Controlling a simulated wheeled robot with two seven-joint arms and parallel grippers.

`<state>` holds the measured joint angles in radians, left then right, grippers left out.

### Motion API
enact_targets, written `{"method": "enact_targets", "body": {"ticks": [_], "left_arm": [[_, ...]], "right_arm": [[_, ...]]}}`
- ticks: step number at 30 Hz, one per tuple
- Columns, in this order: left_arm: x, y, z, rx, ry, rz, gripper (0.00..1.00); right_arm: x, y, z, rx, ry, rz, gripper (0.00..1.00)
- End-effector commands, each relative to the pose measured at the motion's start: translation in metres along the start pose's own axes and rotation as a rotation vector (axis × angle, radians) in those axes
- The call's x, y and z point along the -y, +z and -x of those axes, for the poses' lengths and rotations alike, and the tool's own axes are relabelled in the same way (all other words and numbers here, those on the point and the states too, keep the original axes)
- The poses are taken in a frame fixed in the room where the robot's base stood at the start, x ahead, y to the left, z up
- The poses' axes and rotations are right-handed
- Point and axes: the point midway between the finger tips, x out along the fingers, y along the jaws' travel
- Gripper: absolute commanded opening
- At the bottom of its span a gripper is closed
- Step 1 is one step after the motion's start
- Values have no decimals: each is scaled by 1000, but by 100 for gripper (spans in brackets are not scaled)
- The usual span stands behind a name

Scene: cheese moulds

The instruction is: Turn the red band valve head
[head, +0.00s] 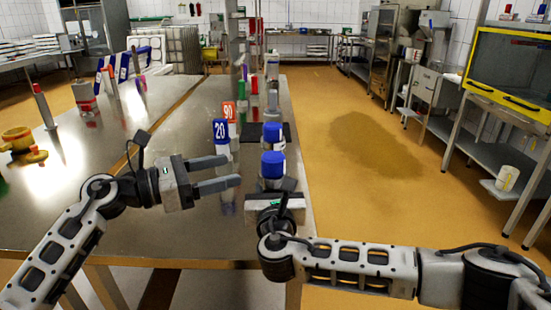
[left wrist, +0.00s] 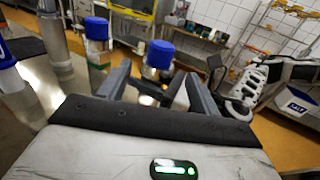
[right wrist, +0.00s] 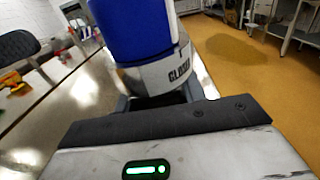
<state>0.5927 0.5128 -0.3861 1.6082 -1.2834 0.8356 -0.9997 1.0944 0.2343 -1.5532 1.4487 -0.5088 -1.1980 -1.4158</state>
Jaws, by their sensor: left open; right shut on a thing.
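A blue-capped container (head: 272,166) stands near the table's right edge in the head view. In the right wrist view its blue cap (right wrist: 135,28) fills the top, above a pale body with partly hidden lettering. My right gripper (head: 273,197) is shut around that body, below the cap. My left gripper (head: 238,170) is open and empty, its fingers pointing at the container from the left, apparently short of it. In the left wrist view a blue cap (left wrist: 160,54) shows beyond the open fingers. I cannot pick out a valve head with a red band for certain.
A second blue-capped container (head: 272,134) stands just behind. Red-topped items (head: 254,86) stand farther back. The steel table (head: 185,222) has clear room at front left; floor lies right.

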Motion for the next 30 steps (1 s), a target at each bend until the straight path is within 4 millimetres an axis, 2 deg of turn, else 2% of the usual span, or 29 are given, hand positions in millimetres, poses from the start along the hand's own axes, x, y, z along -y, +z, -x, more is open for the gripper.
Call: {"method": "enact_targets", "body": {"ticks": [3,7,21,25,30], "left_arm": [[5,0,4,6,20,-7,63],[6,1,-6,9,25,-9,63],[4,2,-94,9,22,-7,63],[3,2,-107,8,23,-8,63],[3,1,-114,7,23,-9,63]], "right_arm": [[-1,0,0,-1,2,0,4],[-1,0,0,-1,2,-1,4],[-1,0,0,-1,2,-1,4],[-1,0,0,-1,2,-1,4],[-1,0,0,-1,2,-1,4]]}}
